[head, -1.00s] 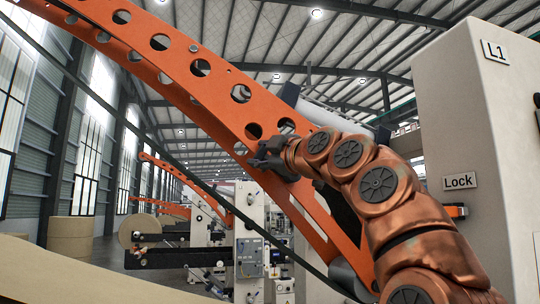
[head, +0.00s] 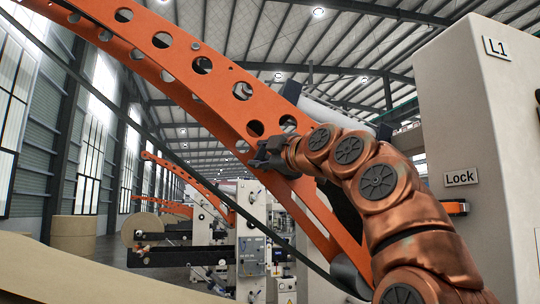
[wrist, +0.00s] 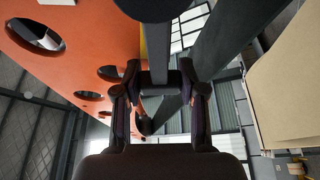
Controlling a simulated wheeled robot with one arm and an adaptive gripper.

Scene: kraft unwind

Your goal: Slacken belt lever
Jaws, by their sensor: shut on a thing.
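My gripper (head: 268,156) is at the lower edge of the large orange perforated arm (head: 222,88), near its lower right part. In the wrist view my gripper (wrist: 160,98) has its two fingers on either side of a dark grey bar (wrist: 160,78) and is shut on it. This bar appears to be the belt lever; a dark post with a round end (wrist: 150,8) rises above it. The far side of the grip is hidden in the head view. A long dark belt (head: 150,135) runs diagonally below the orange arm; a broad dark strip (wrist: 232,38) crosses the wrist view.
Machinery (head: 250,245) and a large paper roll (head: 74,234) stand behind. A pale curved surface (head: 75,275) fills the lower left.

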